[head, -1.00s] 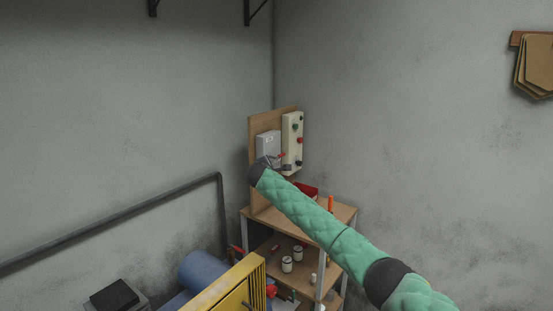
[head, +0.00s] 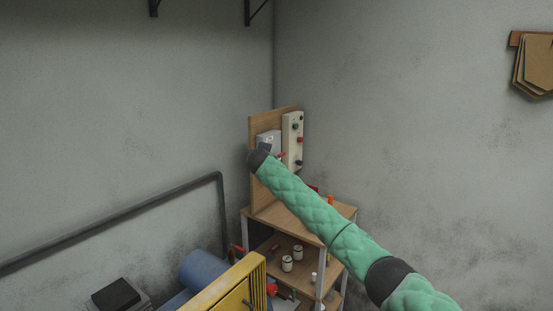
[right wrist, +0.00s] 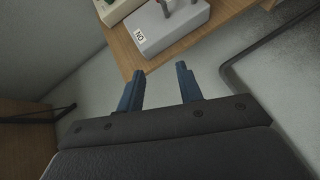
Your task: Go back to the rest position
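My right arm reaches from the lower right of the head view to the wooden panel (head: 264,190), with its dark wrist end in front of a grey box (head: 270,137). My right gripper (right wrist: 160,68) is open in the right wrist view, with nothing between its two blue fingers. The grey box also shows beyond the fingertips in that view (right wrist: 172,30), with a white label and a red part on top, apart from the fingers. In the head view the gripper is mostly hidden by the wrist. My left gripper is not in view.
A cream strip (head: 293,138) with coloured knobs is mounted beside the grey box. The panel stands on a wooden shelf unit (head: 335,216) holding small items. A yellow cabinet (head: 225,290), a blue cylinder (head: 205,268) and a wall pipe (head: 120,220) are to the left.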

